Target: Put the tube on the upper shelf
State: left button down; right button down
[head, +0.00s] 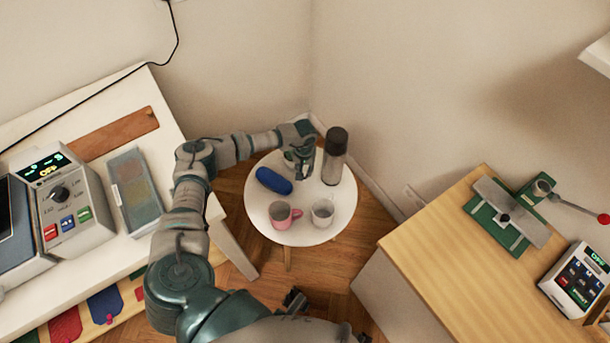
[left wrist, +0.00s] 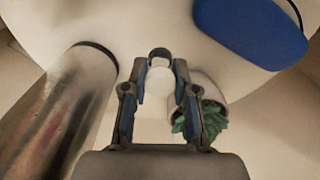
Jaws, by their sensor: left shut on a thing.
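My left gripper (head: 302,163) is over the back of the small round white table (head: 312,236) in the head view. In the left wrist view its two fingers (left wrist: 161,88) are shut on a white tube (left wrist: 157,85) with a dark round end. The tube is mostly hidden by the gripper in the head view. A white shelf edge (head: 597,52) shows at the upper right of the head view; whether it is the upper shelf I cannot tell.
A steel bottle with a dark cap (head: 334,157) stands right of the gripper. A blue case (head: 273,181), a pink mug (head: 283,214) and a grey mug (head: 322,212) are on the table. A small potted plant (left wrist: 207,112) is close beside the fingers. Desks stand left and right.

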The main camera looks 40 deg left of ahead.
pick_arm(q)
jog(key=f, duration=0.3)
jog(key=shift+s+a, duration=0.1)
jog(key=shift+a, duration=0.3)
jog(key=shift+a+f, duration=0.2)
jog(key=shift+f, duration=0.1)
jog(key=c, duration=0.9)
grip_release()
jog(key=shift+d+r, duration=0.1)
jog(key=shift+d, duration=0.1)
jog(key=shift+d+r, duration=0.1)
jog(key=shift+d, duration=0.15)
jog(key=shift+r, duration=0.1)
